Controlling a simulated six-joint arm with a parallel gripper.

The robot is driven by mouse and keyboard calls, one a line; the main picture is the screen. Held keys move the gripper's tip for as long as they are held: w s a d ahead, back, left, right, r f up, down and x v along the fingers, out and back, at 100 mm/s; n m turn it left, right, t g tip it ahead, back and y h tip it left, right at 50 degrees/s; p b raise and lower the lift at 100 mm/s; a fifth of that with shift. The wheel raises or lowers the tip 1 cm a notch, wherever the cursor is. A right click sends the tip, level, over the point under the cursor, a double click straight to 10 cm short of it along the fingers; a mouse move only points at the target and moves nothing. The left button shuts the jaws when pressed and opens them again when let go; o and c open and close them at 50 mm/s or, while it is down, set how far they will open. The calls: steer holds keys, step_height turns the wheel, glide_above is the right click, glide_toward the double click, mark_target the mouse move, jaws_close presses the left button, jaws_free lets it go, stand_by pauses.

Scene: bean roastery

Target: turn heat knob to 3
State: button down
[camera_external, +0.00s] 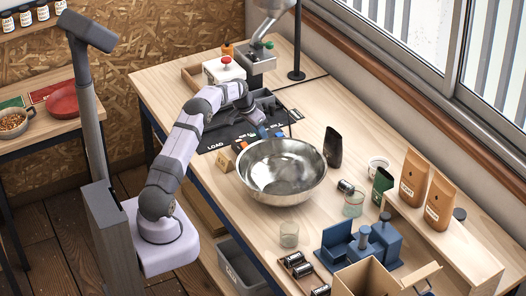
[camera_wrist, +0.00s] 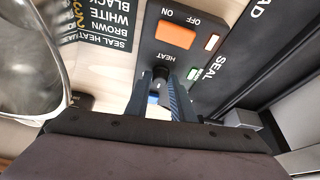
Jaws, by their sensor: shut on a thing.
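The black heat knob (camera_wrist: 160,74) sits on a dark control panel (camera_wrist: 196,62) under the word HEAT in the wrist view. My gripper (camera_wrist: 162,86) is shut on the knob, with one finger on each side of it. The fingers cover much of the knob, and I cannot read its setting or any number around it. In the external view my gripper (camera_external: 261,131) is low at the panel behind the steel bowl, and the knob is hidden there.
A large steel bowl (camera_external: 283,172) stands right beside my gripper.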

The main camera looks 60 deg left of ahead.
steer(key=c, duration=1.5)
jaws_free()
steer(key=shift+c, duration=0.2)
steer(key=shift+r, duration=0.1)
steer(key=b+v, duration=0.2)
steer(key=v, duration=0.5)
steer(key=shift+b, duration=0.3)
steer(key=shift+s, duration=0.1)
